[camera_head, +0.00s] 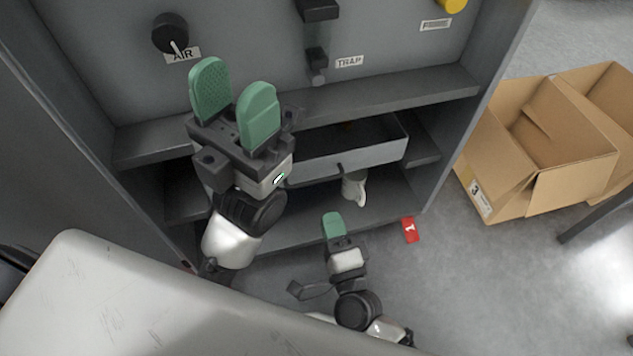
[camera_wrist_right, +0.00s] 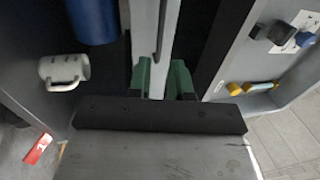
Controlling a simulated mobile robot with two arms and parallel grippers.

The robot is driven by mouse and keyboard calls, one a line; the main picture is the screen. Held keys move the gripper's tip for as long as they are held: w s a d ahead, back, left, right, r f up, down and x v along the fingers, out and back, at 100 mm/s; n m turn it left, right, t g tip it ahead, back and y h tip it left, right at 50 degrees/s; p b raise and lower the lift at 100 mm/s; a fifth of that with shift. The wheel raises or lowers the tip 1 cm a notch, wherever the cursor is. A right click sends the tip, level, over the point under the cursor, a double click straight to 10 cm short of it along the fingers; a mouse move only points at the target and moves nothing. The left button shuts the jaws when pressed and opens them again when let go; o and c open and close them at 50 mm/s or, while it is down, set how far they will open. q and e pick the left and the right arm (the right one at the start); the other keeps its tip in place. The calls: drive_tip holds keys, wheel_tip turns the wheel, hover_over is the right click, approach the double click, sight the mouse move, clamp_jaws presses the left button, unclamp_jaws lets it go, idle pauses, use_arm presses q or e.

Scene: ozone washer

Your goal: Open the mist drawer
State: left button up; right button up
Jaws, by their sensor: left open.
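A grey drawer (camera_head: 378,156) sits in the cabinet below the TRAP shelf in the head view. Its inside shows from above, so it stands at least partly out; no label on it is legible. A small dark handle (camera_head: 340,168) is on its front. My left gripper (camera_head: 235,100) is open and empty, raised in front of the cabinet to the left of the drawer. My right gripper (camera_head: 333,225) appears below the handle. In the right wrist view its green fingers (camera_wrist_right: 162,80) stand apart, with a light grey panel (camera_wrist_right: 144,35) seen beyond them; contact cannot be told.
A white mug (camera_head: 354,188) stands on the lower shelf under the drawer, close to my right gripper. A blue cylinder (camera_wrist_right: 93,18) shows in the wrist view. A knob (camera_head: 170,34) marked AIR is above. A red tag (camera_head: 410,230) and cardboard boxes (camera_head: 545,150) are at right.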

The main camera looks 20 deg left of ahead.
sight(318, 181)
drive_tip(key=b+x, duration=0.1)
drive_tip(key=x, duration=0.9)
drive_tip(key=shift+s, duration=0.1)
clamp_jaws()
